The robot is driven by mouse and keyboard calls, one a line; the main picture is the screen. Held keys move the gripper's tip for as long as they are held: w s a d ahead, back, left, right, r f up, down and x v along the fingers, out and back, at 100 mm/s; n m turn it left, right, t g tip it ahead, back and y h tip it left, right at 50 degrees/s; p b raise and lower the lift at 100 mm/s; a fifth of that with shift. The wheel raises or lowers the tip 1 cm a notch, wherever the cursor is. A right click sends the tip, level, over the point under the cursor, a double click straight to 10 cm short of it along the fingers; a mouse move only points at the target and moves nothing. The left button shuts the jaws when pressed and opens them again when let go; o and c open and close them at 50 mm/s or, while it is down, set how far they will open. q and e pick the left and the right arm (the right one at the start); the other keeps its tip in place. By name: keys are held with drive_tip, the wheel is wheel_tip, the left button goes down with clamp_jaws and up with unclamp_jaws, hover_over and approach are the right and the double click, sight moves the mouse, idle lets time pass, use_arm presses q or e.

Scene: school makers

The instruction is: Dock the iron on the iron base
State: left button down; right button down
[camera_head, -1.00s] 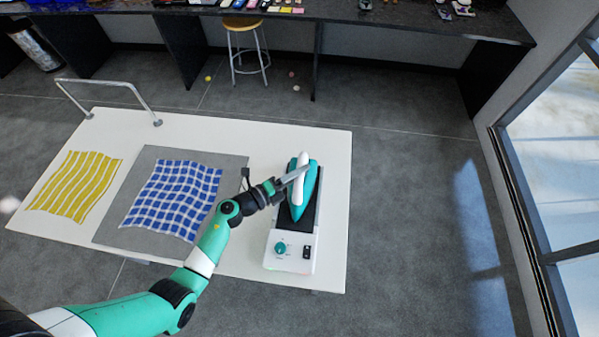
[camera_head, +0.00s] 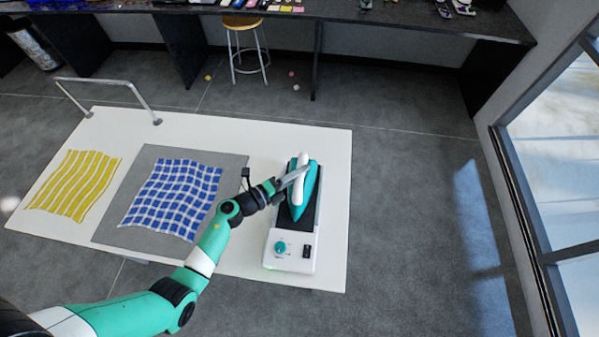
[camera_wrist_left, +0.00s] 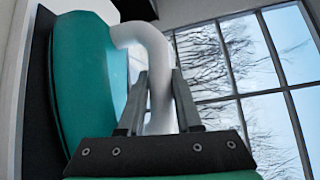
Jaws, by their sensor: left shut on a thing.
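The teal iron (camera_head: 307,200) with its white handle (camera_head: 300,178) is at the iron base, over the dark sloped plate. The iron base (camera_head: 290,253) is white, with a teal knob and a dark switch at its near end. My left gripper (camera_head: 297,175) is shut on the iron's handle from the left. In the left wrist view the two fingers (camera_wrist_left: 158,105) close around the white handle (camera_wrist_left: 155,60), and the teal body (camera_wrist_left: 82,85) lies close along the dark plate (camera_wrist_left: 38,90). I cannot tell whether the iron is fully seated. My right gripper is not in view.
A blue checked cloth (camera_head: 175,197) lies on a grey mat (camera_head: 112,228), and a yellow striped cloth (camera_head: 75,185) lies at the left of the white table (camera_head: 225,129). A metal rail (camera_head: 110,82) stands at the table's back left edge. The table's right strip is clear.

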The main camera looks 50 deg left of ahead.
use_arm(q)
drive_tip(key=shift+f, duration=0.15)
drive_tip(key=c, duration=0.9)
unclamp_jaws()
drive_tip(key=shift+w, duration=0.1)
drive_tip(key=shift+o, duration=0.2)
drive_tip(key=shift+f, duration=0.2)
drive_tip(key=shift+s+a+r, duration=0.1)
drive_tip(key=shift+s+r, duration=0.05)
drive_tip(key=shift+s, duration=0.5)
drive_tip(key=shift+s+a+r+p, duration=0.1)
drive_tip(key=shift+s+p, duration=0.35)
drive_tip(key=shift+s, duration=0.35)
drive_tip(key=shift+s+a+r+p, duration=0.1)
drive_tip(key=shift+s+p, duration=0.3)
drive_tip(key=shift+s, duration=0.35)
drive_tip(key=s+p, duration=0.2)
drive_tip(key=s, duration=0.4)
drive_tip(key=shift+s+a+r, duration=0.25)
drive_tip(key=shift+s+a, duration=0.05)
drive_tip(key=shift+a, duration=0.05)
